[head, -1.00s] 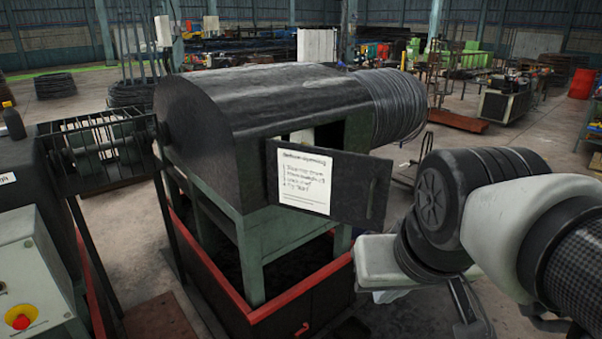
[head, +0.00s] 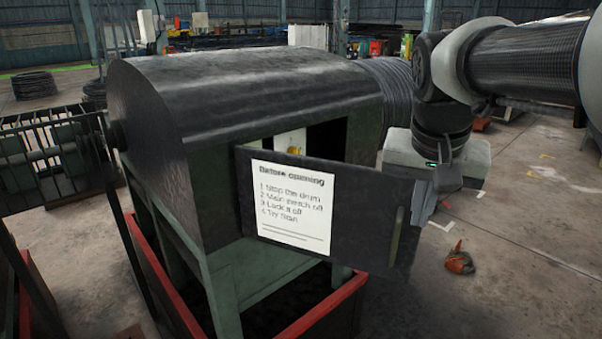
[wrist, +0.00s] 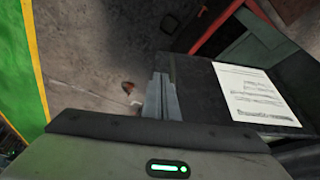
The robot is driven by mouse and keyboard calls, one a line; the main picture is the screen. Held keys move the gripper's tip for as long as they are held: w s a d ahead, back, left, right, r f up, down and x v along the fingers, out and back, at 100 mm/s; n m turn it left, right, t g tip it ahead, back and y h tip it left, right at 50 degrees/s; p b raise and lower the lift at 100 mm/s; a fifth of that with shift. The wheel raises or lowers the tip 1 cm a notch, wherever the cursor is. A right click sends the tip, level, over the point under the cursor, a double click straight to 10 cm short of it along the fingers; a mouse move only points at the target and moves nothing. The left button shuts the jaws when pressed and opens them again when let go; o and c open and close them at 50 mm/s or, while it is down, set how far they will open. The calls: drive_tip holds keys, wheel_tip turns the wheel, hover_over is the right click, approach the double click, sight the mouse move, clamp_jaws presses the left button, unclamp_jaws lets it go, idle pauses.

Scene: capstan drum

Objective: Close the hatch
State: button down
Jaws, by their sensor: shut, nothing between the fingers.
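The hatch (head: 350,205) is a dark flat panel with a white printed notice (head: 292,205). It stands open, swung out from the opening (head: 326,138) in the side of the dark drum housing (head: 240,95). A narrow greenish upright strip (head: 397,236) is near its free right end. My gripper (head: 420,208) is at that free end, fingers pointing down, shut and empty. In the wrist view my closed fingers (wrist: 162,98) are right beside the hatch's edge, with the hatch (wrist: 200,92) and notice to the right. I cannot tell whether they touch.
The housing stands on green legs inside a red-rimmed base (head: 318,306). A wire coil (head: 388,85) is behind its right end. A barred guard (head: 55,165) is at left. An orange object (head: 459,260) lies on the otherwise open floor at right.

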sight(416, 229)
drive_tip(key=shift+w+d+f+b, duration=0.1)
drive_tip(key=shift+w+d+f, duration=0.5)
drive_tip(key=shift+w+f, duration=0.65)
drive_tip(key=shift+w+d+f+b, duration=0.15)
drive_tip(key=shift+w+d+f, duration=0.6)
drive_tip(key=shift+f, duration=0.95)
drive_tip(key=shift+w+d+f+b, duration=0.1)
drive_tip(key=shift+w+d+f, duration=0.3)
drive_tip(key=shift+w+f, duration=0.95)
drive_tip(key=shift+s+f, duration=0.1)
drive_tip(key=shift+s, duration=0.05)
